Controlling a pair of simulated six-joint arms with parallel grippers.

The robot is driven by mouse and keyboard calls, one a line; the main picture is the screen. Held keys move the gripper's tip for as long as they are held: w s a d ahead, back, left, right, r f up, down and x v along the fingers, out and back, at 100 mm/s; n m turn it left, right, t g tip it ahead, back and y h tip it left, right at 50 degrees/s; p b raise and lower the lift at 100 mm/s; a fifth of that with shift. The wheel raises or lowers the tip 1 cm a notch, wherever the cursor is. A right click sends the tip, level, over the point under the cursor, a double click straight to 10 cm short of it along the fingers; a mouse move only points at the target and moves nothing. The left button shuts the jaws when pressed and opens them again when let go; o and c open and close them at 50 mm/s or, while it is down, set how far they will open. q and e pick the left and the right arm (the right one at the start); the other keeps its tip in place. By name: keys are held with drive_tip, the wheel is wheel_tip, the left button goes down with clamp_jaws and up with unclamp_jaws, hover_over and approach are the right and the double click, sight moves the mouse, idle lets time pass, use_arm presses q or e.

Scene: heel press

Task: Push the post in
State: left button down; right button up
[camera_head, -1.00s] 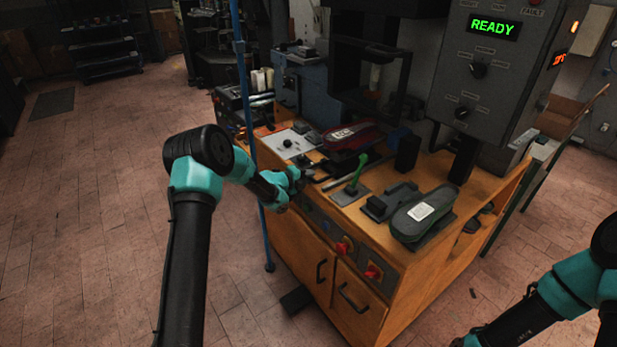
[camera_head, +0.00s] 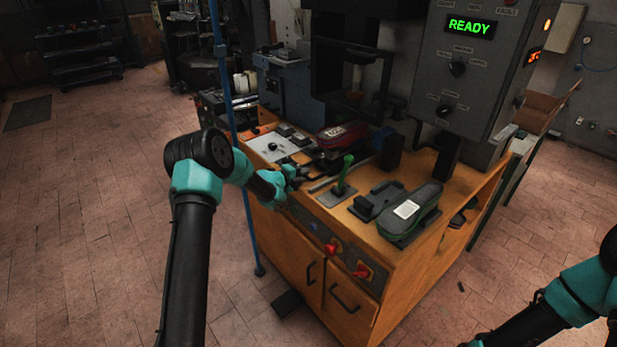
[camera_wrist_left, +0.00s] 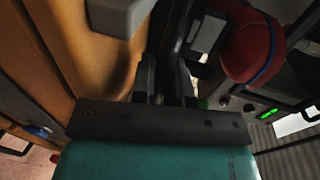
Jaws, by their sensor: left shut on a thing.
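My left gripper (camera_head: 291,177) is at the front left edge of the wooden bench (camera_head: 268,232), beside the dark parts below the red shoe form (camera_head: 343,135). In the left wrist view, the left gripper (camera_wrist_left: 171,80) is shut on a narrow dark part (camera_wrist_left: 173,50), which I take to be the post. How far the post is in is hidden by the fingers and shadow. The red form (camera_wrist_left: 248,48) with a blue band is right of the fingers there. My right arm comes in at the lower right, its gripper out of frame.
A green-handled lever (camera_head: 344,170) stands on a plate right of my left gripper. A dark green shoe form (camera_head: 411,212) lies near the front right. The control box reads READY (camera_head: 470,26). A blue pole (camera_head: 233,110) rises behind my left arm.

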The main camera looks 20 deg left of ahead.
use_arm(q)
drive_tip(key=c, duration=1.4)
unclamp_jaws()
drive_tip(key=shift+s, duration=0.1)
drive_tip(key=v, duration=1.7)
drive_tip(key=shift+s, duration=0.15)
drive_tip(key=shift+r, duration=0.15)
drive_tip(key=shift+c, duration=0.2)
